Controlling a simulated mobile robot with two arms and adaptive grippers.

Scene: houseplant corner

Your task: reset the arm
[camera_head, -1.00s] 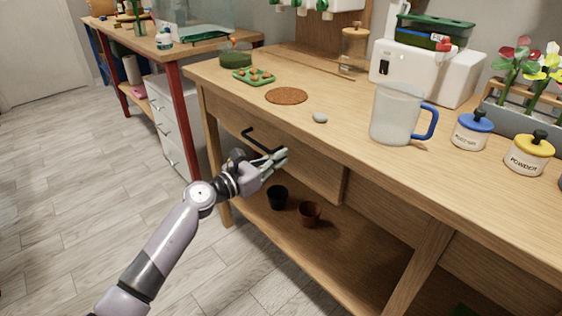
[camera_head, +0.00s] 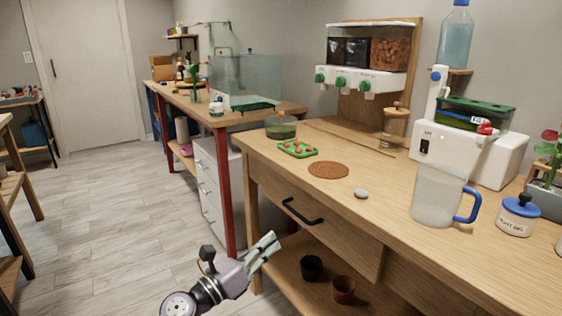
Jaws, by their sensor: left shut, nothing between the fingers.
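My left gripper (camera_head: 264,250) shows at the bottom middle of the head view. Its light fingers are together and nothing is between them. It is in the air in front of the wooden workbench, left of and below the dark handle (camera_head: 301,211) of the drawer (camera_head: 325,229), and apart from it. My right gripper is not in view.
The bench top (camera_head: 385,205) bears a cork mat (camera_head: 328,170), a grey stone (camera_head: 361,194), a jug (camera_head: 437,196) and a green tray (camera_head: 298,149). A black pot (camera_head: 311,268) and a brown pot (camera_head: 344,289) stand on the lower shelf. Open floor (camera_head: 120,225) lies to the left.

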